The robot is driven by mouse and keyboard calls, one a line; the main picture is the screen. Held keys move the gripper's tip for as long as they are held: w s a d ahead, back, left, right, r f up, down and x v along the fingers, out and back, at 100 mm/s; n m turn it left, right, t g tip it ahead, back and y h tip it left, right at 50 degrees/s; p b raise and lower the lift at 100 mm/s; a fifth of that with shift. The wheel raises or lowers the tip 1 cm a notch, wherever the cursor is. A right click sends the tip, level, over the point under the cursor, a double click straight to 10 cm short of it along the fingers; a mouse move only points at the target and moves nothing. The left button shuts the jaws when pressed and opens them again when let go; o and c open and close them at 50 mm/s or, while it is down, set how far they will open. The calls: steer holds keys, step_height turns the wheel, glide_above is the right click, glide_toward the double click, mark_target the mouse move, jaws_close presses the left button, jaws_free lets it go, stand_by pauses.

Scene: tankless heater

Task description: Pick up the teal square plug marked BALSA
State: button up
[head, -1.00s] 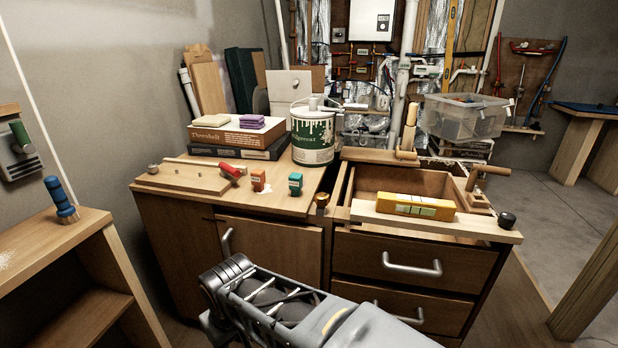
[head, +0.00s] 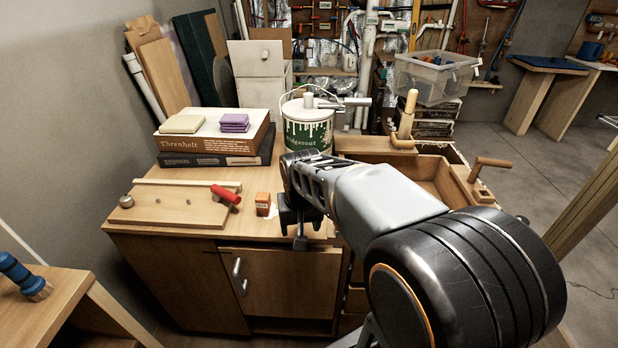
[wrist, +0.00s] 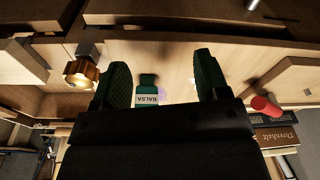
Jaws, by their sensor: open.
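The teal square plug (wrist: 147,82) stands on the worktop in the wrist view, its pale label reading BALSA. It lies between the two dark fingers of my gripper (wrist: 163,76), nearer the left finger, with a small gap visible there and a wide gap to the right finger. My gripper is open and holds nothing. In the head view my gripper (head: 300,218) is over the worktop's front edge, and my arm hides the teal plug. How deep the plug sits between the fingers is unclear.
An orange plug (head: 262,203) stands just left of my gripper. A red-handled tool (head: 226,194) lies on a board (head: 172,207) further left. A paint can (head: 307,128) stands behind. A brass knob (wrist: 82,72) is near the left finger in the wrist view.

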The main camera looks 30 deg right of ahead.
steer(key=w+d+r+m+p, duration=0.1)
steer(key=w+r+p, duration=0.1)
steer(key=r+p, duration=0.1)
steer(key=w+d+r+m+p, duration=0.1)
steer(key=w+d+r+p, duration=0.1)
steer(key=r+p, duration=0.1)
steer(key=w+d+r+m+g+p, duration=0.1)
steer(key=w+d+r+p, duration=0.1)
steer(key=r+p, duration=0.1)
steer(key=shift+w+d+r+p, duration=0.2)
steer(key=shift+w+r+p, duration=0.15)
steer(key=shift+r+p, duration=0.1)
steer(key=shift+w+d+p, duration=0.3)
steer(key=shift+w+p, duration=0.1)
steer(key=shift+m, duration=0.3)
step_height(320, 180, down, 14)
steer(key=shift+w+r+p, duration=0.15)
steer(key=shift+r+p, duration=0.1)
steer(key=shift+p, duration=0.05)
steer(key=shift+c, duration=0.2)
steer(key=c, duration=1.1)
steer(key=shift+r, duration=0.1)
steer(key=shift+c, duration=0.2)
